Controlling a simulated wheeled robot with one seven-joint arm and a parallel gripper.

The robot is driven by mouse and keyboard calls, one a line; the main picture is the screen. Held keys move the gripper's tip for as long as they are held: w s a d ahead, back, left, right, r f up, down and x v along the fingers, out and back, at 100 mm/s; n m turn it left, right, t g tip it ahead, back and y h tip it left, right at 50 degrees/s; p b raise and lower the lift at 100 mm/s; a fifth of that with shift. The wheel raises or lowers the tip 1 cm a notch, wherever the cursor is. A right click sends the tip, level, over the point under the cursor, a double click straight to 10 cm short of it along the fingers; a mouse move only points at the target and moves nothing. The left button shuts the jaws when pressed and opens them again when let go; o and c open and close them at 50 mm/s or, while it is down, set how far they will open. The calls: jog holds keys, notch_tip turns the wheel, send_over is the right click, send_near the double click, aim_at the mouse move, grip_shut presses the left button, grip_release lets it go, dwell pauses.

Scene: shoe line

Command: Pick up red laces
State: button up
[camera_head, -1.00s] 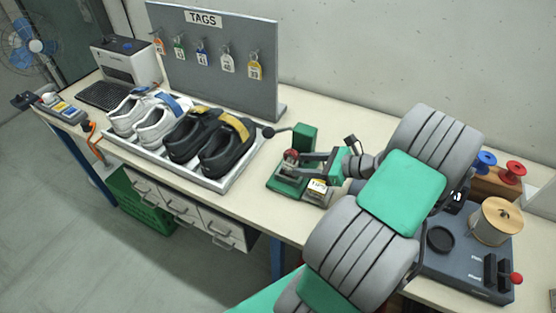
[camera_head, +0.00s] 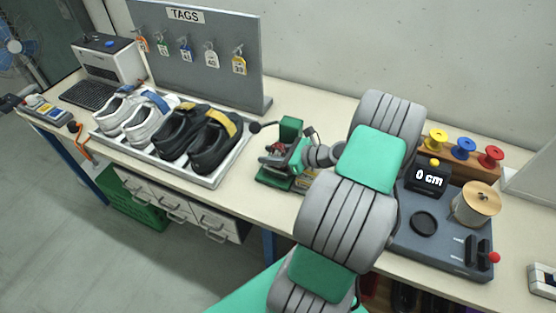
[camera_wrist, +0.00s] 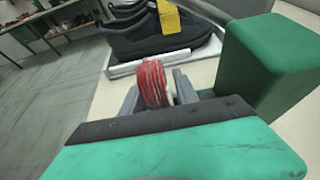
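The red laces (camera_wrist: 153,83) are a wound red bundle in the wrist view. In the head view they are a small red patch (camera_head: 278,148) at the green bench press (camera_head: 291,128), partly hidden by my gripper. My gripper (camera_wrist: 158,92) has its two grey fingers on either side of the bundle. The left finger is very close to it or touching. A narrow light gap shows beside the right finger, so the gripper looks open around the laces. In the head view my gripper (camera_head: 289,155) reaches in from the right, and my arm hides part of the press.
The press's green column (camera_wrist: 272,60) stands close on the right in the wrist view. A tray (camera_head: 208,180) with white and black shoes is to the left. A measuring unit (camera_head: 410,238) and yellow, blue and red spools (camera_head: 463,146) are to the right. The tag board (camera_head: 200,55) stands behind.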

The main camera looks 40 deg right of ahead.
grip_shut()
jog(key=shift+r, duration=0.1)
dwell(0.4)
